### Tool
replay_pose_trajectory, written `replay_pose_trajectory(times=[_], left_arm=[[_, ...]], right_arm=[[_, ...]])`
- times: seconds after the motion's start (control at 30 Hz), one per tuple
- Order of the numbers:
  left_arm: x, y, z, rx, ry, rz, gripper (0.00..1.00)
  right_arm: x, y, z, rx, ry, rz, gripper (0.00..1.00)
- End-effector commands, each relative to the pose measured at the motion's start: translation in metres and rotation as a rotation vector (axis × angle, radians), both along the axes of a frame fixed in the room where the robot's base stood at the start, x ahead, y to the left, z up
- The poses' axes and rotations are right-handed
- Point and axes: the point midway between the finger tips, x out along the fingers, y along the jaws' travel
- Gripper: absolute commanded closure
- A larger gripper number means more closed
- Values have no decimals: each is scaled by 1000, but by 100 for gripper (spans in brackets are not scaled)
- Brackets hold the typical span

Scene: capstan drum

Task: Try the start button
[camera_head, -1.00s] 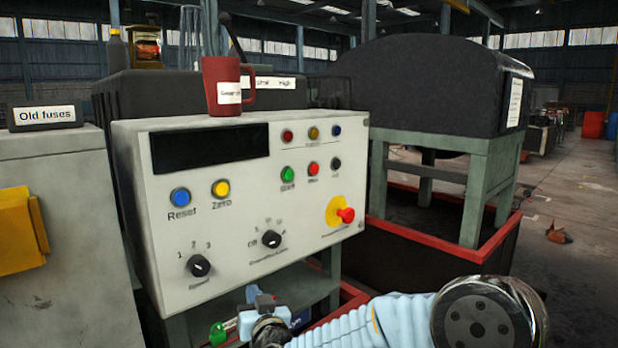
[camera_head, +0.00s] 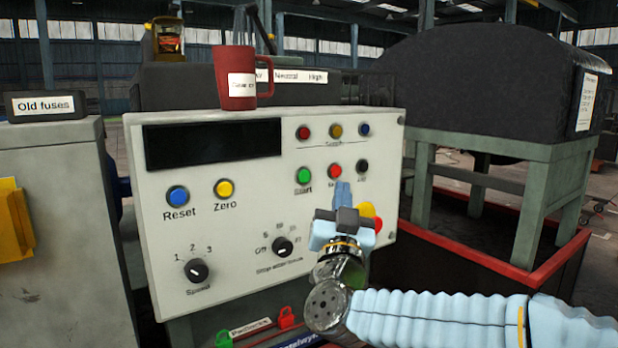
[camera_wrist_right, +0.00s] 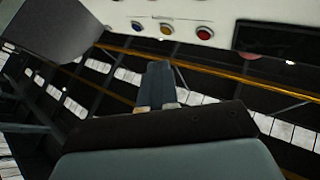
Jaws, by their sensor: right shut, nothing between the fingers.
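The green start button (camera_head: 303,176), labelled Start, is on the light grey control panel (camera_head: 230,240), left of a red button (camera_head: 335,171). My right gripper (camera_head: 342,190) is shut and empty in front of the panel. In the head view its fingertips show just below the red button, to the right of the start button. I cannot tell how far they are from the panel. In the right wrist view the shut fingers (camera_wrist_right: 157,85) point up toward the panel's edge, and the start button is not clearly visible there. My left gripper is out of view.
An emergency stop (camera_head: 370,215) is partly hidden behind my right gripper. Reset (camera_head: 178,197) and Zero (camera_head: 224,188) buttons and two knobs are on the panel. A red mug (camera_head: 235,80) stands above it. A red and a green padlock (camera_head: 223,338) are below.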

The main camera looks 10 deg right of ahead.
Motion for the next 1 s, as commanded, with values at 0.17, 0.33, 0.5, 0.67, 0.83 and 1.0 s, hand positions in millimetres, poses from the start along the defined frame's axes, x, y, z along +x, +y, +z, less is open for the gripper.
replay_pose_trajectory(times=[0.17,0.33,0.5,0.67,0.83,1.0], left_arm=[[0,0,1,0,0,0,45],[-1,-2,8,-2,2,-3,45],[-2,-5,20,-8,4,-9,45],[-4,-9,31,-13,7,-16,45],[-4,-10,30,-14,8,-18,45],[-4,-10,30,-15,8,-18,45]], right_arm=[[2,1,0,0,2,1,100],[13,5,1,0,3,1,100],[35,13,2,0,5,2,100],[57,21,2,0,4,2,100],[73,26,0,1,2,1,100],[82,29,-1,-1,1,1,100]])
